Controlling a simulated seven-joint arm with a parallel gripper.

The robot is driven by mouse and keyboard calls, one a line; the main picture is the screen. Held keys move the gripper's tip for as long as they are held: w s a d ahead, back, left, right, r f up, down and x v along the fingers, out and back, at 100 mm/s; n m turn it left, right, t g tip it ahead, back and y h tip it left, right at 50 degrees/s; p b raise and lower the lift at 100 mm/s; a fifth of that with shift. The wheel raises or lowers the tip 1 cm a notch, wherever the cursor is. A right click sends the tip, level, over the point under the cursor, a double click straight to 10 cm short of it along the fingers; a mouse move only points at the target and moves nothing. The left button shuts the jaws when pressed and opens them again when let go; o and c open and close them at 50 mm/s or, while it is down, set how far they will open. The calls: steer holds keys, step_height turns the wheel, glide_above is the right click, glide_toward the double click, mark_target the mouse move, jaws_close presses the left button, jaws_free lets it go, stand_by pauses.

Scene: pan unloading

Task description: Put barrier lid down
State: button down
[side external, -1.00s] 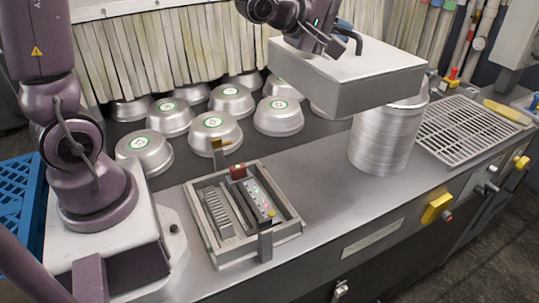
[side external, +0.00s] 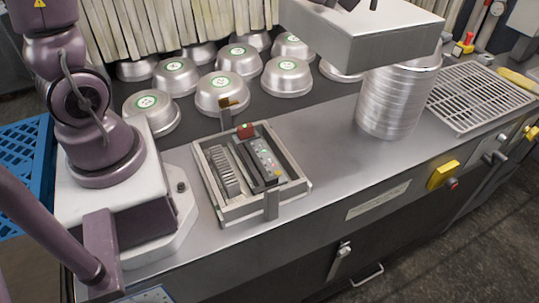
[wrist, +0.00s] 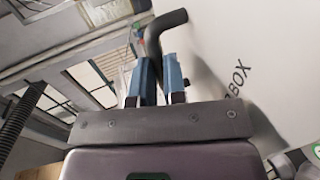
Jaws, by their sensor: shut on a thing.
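The barrier lid (side external: 362,46) is a pale grey box-shaped cover, held in the air at the top of the side view, in front of the upper part of the pan stack. In the wrist view the lid's white top (wrist: 225,55) fills the right side, with part of a word ending in "BOX". My gripper (wrist: 160,75) has blue fingers closed at the bent black handle (wrist: 166,28) of the lid. In the side view the gripper is mostly cut off by the top edge. An open grey box (side external: 212,203) with electrical modules (side external: 262,158) inside sits on the counter, left of and below the lid.
A tall stack of silver pans (side external: 390,105) stands beneath and behind the lid in the picture. Several upturned pans with green labels (side external: 222,93) stand behind the open box. A wire rack (side external: 480,98) lies at the right. Steel counter between box and stack (side external: 325,135) is clear.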

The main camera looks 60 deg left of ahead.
step_height(320, 180, down, 28)
steer(key=s, duration=0.1)
steer(key=shift+s, duration=0.3)
steer(key=shift+f, duration=0.15)
steer(key=c, duration=1.2)
jaws_free()
steer(key=shift+f, duration=0.1)
